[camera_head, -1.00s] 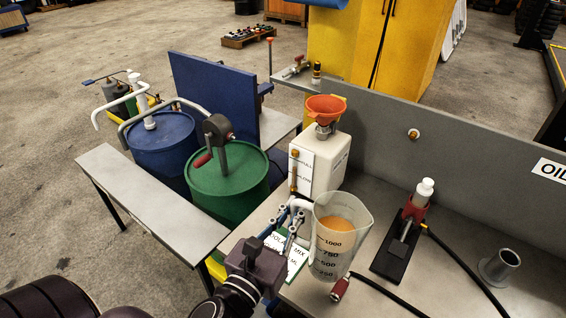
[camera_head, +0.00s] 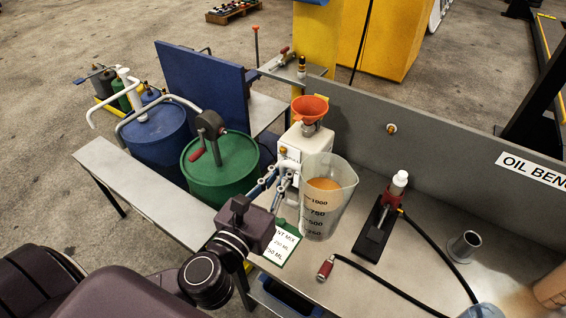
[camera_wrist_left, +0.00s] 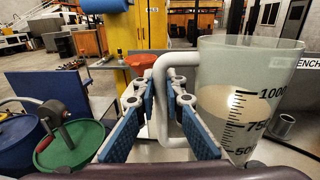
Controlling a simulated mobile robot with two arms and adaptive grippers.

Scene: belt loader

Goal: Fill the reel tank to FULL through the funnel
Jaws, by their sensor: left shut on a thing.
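A clear measuring jug (camera_head: 325,212) holds amber liquid with its surface near the 1000 mark. My left gripper (camera_head: 283,184) is shut on the jug's white handle, which shows between the blue finger pads in the left wrist view (camera_wrist_left: 165,95). The jug looks upright and seems raised off the bench. The orange funnel (camera_head: 310,107) sits on top of the white reel tank (camera_head: 291,149), behind and slightly left of the jug. The jug and gripper hide much of the tank, including its level gauge. My right gripper is out of view.
A green drum (camera_head: 225,172) with a hand pump and a blue drum (camera_head: 157,142) stand left. A black stand with a red-collared bottle (camera_head: 399,180), hoses and a metal cup (camera_head: 464,246) occupy the bench right. A printed card (camera_head: 280,246) lies below the gripper.

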